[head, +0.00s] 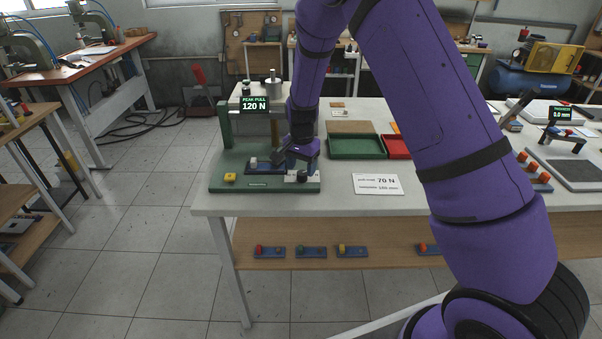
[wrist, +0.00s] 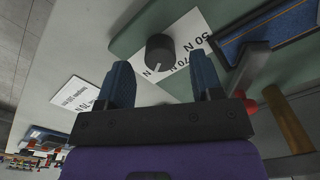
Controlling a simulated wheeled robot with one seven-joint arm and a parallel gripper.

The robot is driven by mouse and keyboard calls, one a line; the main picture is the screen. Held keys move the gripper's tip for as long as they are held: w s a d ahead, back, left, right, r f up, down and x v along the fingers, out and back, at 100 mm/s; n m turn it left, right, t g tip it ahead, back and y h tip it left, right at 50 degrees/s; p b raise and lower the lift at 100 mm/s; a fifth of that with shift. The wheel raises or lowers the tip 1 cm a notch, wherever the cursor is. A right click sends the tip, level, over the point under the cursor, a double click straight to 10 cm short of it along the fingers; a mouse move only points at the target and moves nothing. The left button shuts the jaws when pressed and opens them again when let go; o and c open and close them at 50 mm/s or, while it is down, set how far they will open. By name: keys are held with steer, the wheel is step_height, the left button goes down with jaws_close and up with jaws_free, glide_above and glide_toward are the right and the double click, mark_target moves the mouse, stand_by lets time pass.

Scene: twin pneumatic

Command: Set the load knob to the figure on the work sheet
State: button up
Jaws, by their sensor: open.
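The load knob (wrist: 160,50) is a dark round knob on a white dial plate (wrist: 190,32). In the wrist view 50 N and 70 N are readable on the plate, with another N partly hidden. A small pale mark shows on the knob, but I cannot tell which figure it points to. My gripper (wrist: 164,84) is open, its blue fingers apart and empty, with the knob beyond and between their tips. In the head view my gripper (head: 300,160) is just above the knob (head: 302,176). The work sheet (head: 377,184) reads 70 N; it also shows in the wrist view (wrist: 75,98).
The knob's green tester (head: 225,184) stands at the table's left end. Its display (head: 254,103) reads PEAK PULL 120 N. A yellow button (head: 230,177) is at its front left. Green (head: 356,156) and red (head: 398,154) trays lie to the right. The table around the sheet is clear.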

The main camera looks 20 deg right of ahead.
steer(key=shift+f, duration=1.4)
steer(key=c, duration=0.9)
steer(key=shift+n, duration=0.3)
steer(key=n, duration=0.5)
steer(key=shift+d, duration=0.1)
steer(key=n, duration=0.6)
steer(key=shift+d, duration=0.1)
